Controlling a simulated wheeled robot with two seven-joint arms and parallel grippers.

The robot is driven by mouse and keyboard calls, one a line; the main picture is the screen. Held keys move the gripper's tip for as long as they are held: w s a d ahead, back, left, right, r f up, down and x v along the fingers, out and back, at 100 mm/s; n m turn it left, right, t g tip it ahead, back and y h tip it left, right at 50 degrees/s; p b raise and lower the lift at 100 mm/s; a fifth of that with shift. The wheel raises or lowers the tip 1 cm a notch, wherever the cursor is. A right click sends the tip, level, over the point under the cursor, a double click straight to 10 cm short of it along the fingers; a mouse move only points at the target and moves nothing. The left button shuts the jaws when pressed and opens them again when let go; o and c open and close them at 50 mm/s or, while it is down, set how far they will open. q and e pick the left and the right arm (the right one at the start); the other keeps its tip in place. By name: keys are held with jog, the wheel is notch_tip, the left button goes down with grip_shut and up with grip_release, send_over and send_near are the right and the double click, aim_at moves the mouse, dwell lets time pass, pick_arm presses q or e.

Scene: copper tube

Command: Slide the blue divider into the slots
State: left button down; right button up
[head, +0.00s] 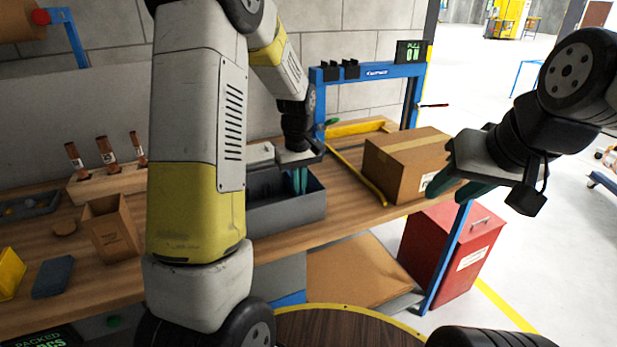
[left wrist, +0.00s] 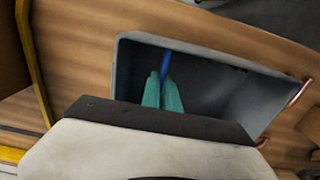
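The grey bin (head: 288,212) stands on the workbench; its open inside shows in the left wrist view (left wrist: 225,82). The blue divider (left wrist: 165,64) shows there as a narrow blue strip inside the bin, running from between my fingertips toward the far wall. My left gripper (head: 300,182) points down into the bin, its teal fingers close together on the divider, also in the left wrist view (left wrist: 162,92). The divider's lower part and the slots cannot be made out. My right gripper (head: 447,192) is open and empty, right of the bench near the cardboard box.
A cardboard box (head: 408,163) stands right of the bin. A red cabinet (head: 452,252) stands below the bench's right end.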

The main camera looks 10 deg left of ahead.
pick_arm(q)
jog(key=shift+f, duration=1.6)
jog(key=c, duration=1.5)
grip_release()
jog(key=shift+c, duration=0.2)
jog(key=shift+r, duration=3.95)
jog(key=s+r+m+t+h, duration=0.1)
jog(key=s+r+m+t, duration=0.2)
jog(key=s+r, duration=0.4)
jog(key=s+r+m+t+h, duration=0.1)
jog(key=s+r+m+t, duration=0.2)
jog(key=s+r, duration=0.4)
jog(key=s+d+m, duration=0.1)
jog(key=s, duration=0.7)
jog(key=shift+s, duration=0.15)
